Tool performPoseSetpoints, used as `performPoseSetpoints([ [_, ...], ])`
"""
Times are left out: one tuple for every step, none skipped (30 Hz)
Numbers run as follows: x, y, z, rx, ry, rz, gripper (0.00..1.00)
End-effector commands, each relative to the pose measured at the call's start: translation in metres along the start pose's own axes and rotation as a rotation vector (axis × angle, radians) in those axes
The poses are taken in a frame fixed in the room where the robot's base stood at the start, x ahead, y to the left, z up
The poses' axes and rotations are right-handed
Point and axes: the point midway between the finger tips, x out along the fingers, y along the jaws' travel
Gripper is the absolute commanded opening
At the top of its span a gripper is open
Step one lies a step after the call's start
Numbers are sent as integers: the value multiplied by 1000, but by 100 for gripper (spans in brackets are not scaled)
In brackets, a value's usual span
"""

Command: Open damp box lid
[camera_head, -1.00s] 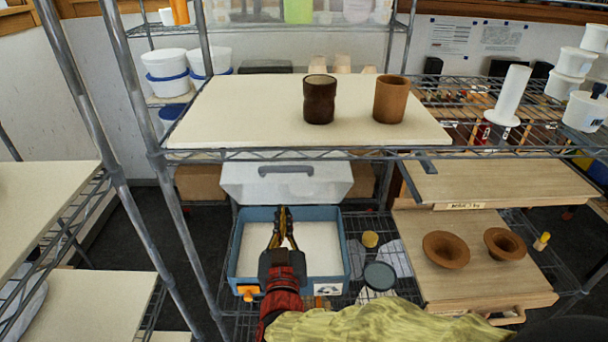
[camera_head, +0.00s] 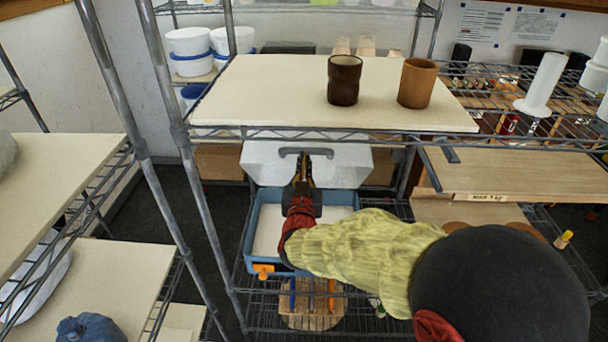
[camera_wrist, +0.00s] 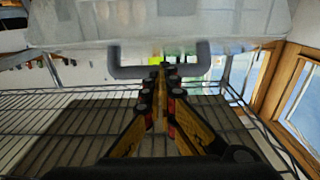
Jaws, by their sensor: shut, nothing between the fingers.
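The damp box (camera_head: 258,235) is a blue tray with a pale floor, on the wire shelf below the board. Its whitish lid (camera_head: 345,166) stands raised upright at the back of the box, with a grey handle (camera_head: 306,152) on it. My gripper (camera_head: 303,160) is shut and empty, in front of the lid near the handle. In the wrist view my gripper (camera_wrist: 162,68) points at the middle of the grey handle (camera_wrist: 128,72), just below the lid (camera_wrist: 160,20). I cannot tell whether the fingers touch the handle. My arm hides the right part of the box.
A pale board (camera_head: 280,90) above carries a dark brown cup (camera_head: 344,80) and a lighter brown cup (camera_head: 417,83). A shelf post (camera_head: 190,160) stands left of the box. An orange clip (camera_head: 263,271) sits on the box's front.

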Motion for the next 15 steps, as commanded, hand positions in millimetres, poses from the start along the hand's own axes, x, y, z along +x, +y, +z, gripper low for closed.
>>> performPoseSetpoints([
  [5,0,0,0,0,1,0],
  [7,0,0,0,0,1,0],
  [9,0,0,-1,0,0,0],
  [10,0,0,-1,0,0,0],
  [10,0,0,-1,0,0,0],
  [11,0,0,-1,0,0,0],
  [12,0,0,0,0,0,0],
  [12,0,0,0,0,0,0],
  [12,0,0,0,0,0,0],
  [12,0,0,0,0,0,0],
  [12,0,0,0,0,0,0],
  [12,0,0,0,0,0,0],
  [12,0,0,0,0,0,0],
  [11,0,0,0,0,0,0],
  [12,0,0,0,0,0,0],
])
